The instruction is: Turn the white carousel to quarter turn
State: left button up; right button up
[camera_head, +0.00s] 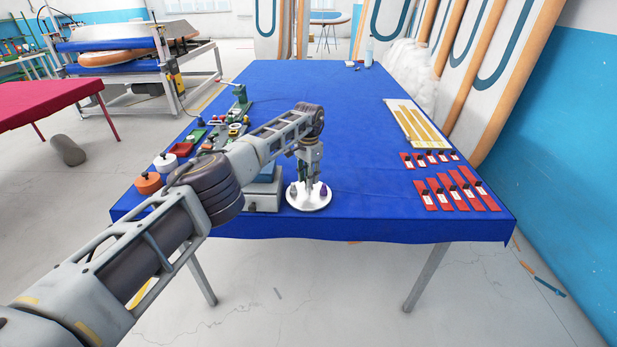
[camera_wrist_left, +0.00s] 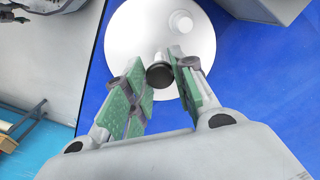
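The white carousel (camera_head: 309,205) is a round disc near the front edge of the blue table. A small grey piece (camera_head: 293,191) and a purple piece (camera_head: 323,191) stand near its rim. My left gripper (camera_head: 310,181) points down over the disc. In the left wrist view, the disc (camera_wrist_left: 125,45) lies below the fingers, with a black-topped knob (camera_wrist_left: 160,75) between the green finger pads. The fingers stand apart, close to the knob on both sides; whether they touch it is unclear. A white round piece (camera_wrist_left: 181,21) is on the disc too. My right gripper is out of view.
A grey box (camera_head: 264,196) stands just left of the carousel. Orange (camera_head: 149,184) and white (camera_head: 165,162) pots and several small parts lie farther left. Red strips (camera_head: 453,192) and a board with yellow strips (camera_head: 417,124) lie at right. The table's middle is clear.

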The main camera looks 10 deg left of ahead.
pick_arm(q)
jog(key=o, duration=0.5)
jog(key=shift+r, duration=0.1)
jog(key=shift+r, duration=5.9)
jog(key=shift+d, duration=0.1)
